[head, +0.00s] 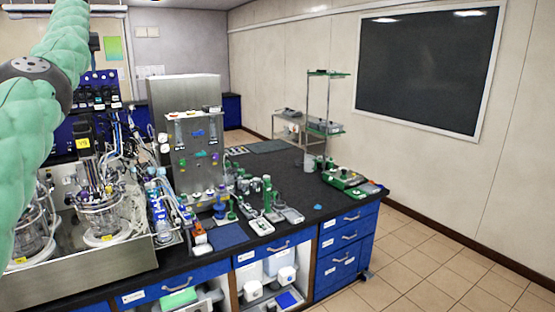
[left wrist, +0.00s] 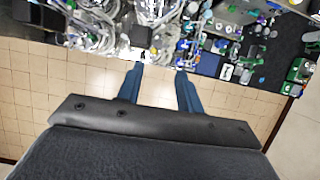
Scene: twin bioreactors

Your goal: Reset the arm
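My left arm, in a pale green sleeve, crosses the left edge of the head view; I cannot make out its gripper clearly there. In the left wrist view my left gripper (left wrist: 159,70) shows two blue fingers standing apart, with nothing between them. It is above the tiled floor, with its fingertips pointing toward the front edge of the bench. My right gripper and arm are in neither view.
Glass bioreactor vessels (head: 103,215) stand in a steel tray on the left of the black-topped bench (head: 305,195). A steel cabinet (head: 190,135) stands behind. Small instruments and a green device (head: 344,178) sit further right. Tiled floor (head: 425,255) at the right is clear.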

